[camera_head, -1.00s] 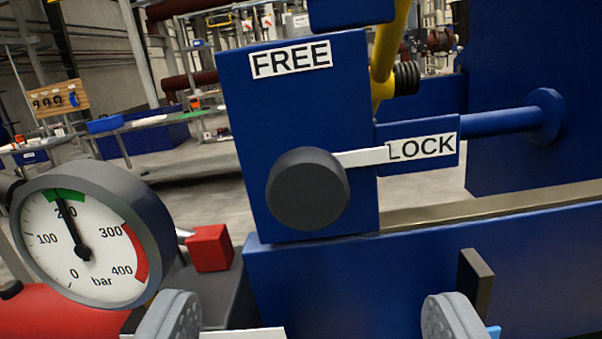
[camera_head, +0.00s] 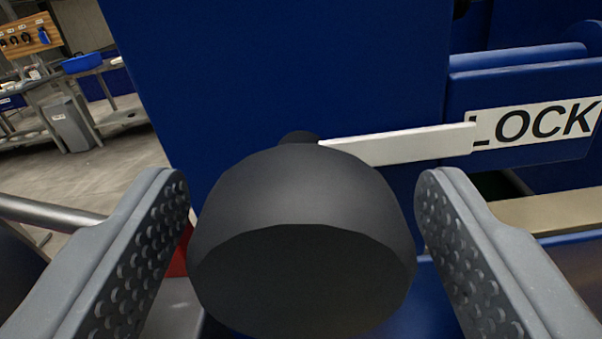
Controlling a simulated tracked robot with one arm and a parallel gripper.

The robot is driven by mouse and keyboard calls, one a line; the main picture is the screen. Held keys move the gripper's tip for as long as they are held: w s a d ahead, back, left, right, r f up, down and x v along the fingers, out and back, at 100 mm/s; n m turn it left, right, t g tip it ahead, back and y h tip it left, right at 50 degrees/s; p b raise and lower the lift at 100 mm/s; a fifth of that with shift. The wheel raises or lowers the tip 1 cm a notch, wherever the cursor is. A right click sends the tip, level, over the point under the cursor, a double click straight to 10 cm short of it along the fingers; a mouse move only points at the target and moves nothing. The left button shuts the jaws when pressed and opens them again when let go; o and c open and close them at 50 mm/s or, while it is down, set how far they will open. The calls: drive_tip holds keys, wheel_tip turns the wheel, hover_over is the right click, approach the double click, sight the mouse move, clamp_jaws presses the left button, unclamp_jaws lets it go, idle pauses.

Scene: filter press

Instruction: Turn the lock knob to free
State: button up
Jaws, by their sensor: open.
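The dark round lock knob (camera_head: 300,235) fills the lower middle of the view, in front of a blue panel (camera_head: 280,70). Its white pointer (camera_head: 400,147) points right, to the LOCK label (camera_head: 535,122). The FREE label is out of view now. My gripper (camera_head: 305,205) is open, with one grey ridged finger on each side of the knob. A narrow gap shows between the right finger and the knob; the left finger is close to the knob's left side, and I cannot tell whether it touches.
A red block (camera_head: 180,257) shows partly behind the left finger. A grey metal bar (camera_head: 50,212) lies at the left. A beige rail (camera_head: 550,212) runs at the right. A workbench (camera_head: 75,85) with a blue box (camera_head: 82,63) stands far back on the left.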

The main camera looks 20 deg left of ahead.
drive_tip(key=shift+w, duration=0.1)
drive_tip(key=c, duration=1)
drive_tip(key=shift+n, duration=0.3)
drive_tip(key=n+b, duration=0.2)
drive_tip(key=n, duration=0.1)
drive_tip(key=shift+f+n+b, duration=0.1)
drive_tip(key=shift+n+b, duration=0.3)
drive_tip(key=n+b, duration=0.2)
drive_tip(key=n, duration=0.2)
drive_tip(key=shift+d+b, duration=0.1)
drive_tip(key=shift+b, duration=0.25)
drive_tip(key=n+b, duration=0.3)
drive_tip(key=n, duration=0.2)
drive_tip(key=shift+f+n, duration=0.1)
drive_tip(key=shift+n, duration=0.3)
drive_tip(key=shift+n+b, duration=1.05)
drive_tip(key=shift+n, duration=0.75)
